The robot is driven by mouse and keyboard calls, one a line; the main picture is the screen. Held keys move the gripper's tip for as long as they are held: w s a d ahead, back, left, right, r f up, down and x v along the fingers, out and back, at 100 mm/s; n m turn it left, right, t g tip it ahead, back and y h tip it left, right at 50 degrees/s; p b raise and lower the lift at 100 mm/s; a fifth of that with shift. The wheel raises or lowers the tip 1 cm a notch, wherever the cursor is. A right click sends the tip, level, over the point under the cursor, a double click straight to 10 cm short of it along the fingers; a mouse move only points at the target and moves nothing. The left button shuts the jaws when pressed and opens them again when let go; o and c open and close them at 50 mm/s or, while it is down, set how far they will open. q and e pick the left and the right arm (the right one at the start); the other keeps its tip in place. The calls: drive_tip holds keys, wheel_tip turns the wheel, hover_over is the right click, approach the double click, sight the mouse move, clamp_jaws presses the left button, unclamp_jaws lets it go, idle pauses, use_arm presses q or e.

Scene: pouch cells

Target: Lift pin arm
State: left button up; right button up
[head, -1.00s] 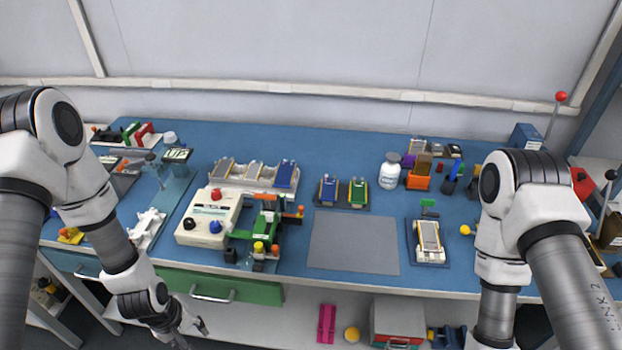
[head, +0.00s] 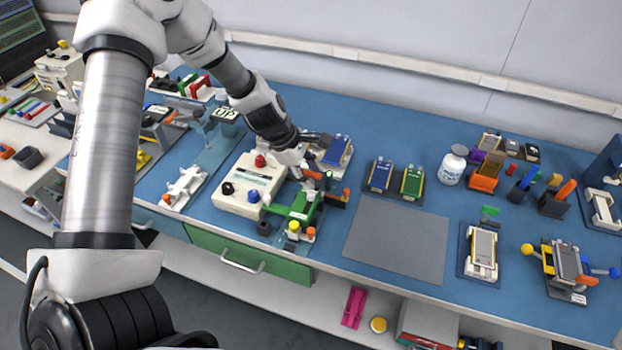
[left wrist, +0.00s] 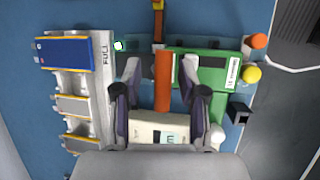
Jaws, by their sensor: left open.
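The orange pin arm (left wrist: 163,90) lies across the green test fixture in the left wrist view. It runs lengthwise between the two spread fingers of my left gripper (left wrist: 161,72), with a gap on either side. In the head view the left gripper (head: 303,174) is low over the back of the green fixture (head: 300,207), and its fingers partly hide the orange arm (head: 313,176). The left gripper is open and holds nothing. The fixture's green body (left wrist: 215,68) shows to the right of the fingers. My right gripper is out of view.
A cream box with red, black and blue knobs (head: 236,194) stands left of the fixture. A cell rack (left wrist: 76,95) is close beside it in the wrist view. A grey mat (head: 397,242) lies clear to the right. Blue and green cells (head: 381,175) lie behind the mat.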

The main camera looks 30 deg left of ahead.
use_arm(q)
drive_tip(key=shift+s+r, duration=0.2)
clamp_jaws()
